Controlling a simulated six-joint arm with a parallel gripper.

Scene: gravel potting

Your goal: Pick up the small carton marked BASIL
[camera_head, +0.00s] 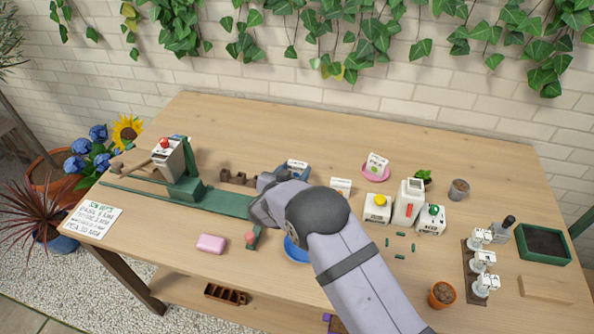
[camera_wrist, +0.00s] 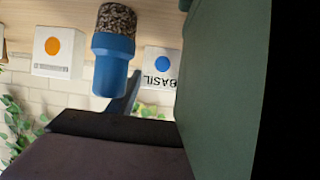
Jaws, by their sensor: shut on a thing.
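The small white carton marked BASIL (camera_wrist: 160,68), with a blue dot, stands in the wrist view, which looks upside down. Its right side there is hidden behind a large green block (camera_wrist: 225,85) close to the camera. My gripper appears shut on this green block, and the carton stands apart, farther off. In the camera_head view my gripper (camera_head: 266,208) is above the table by the green rail, largely hidden by my arm. I cannot make out the BASIL carton with certainty there.
A blue bowl (camera_head: 292,252) sits partly behind my arm. A pink block (camera_head: 211,243) lies at left; cartons and pots stand right.

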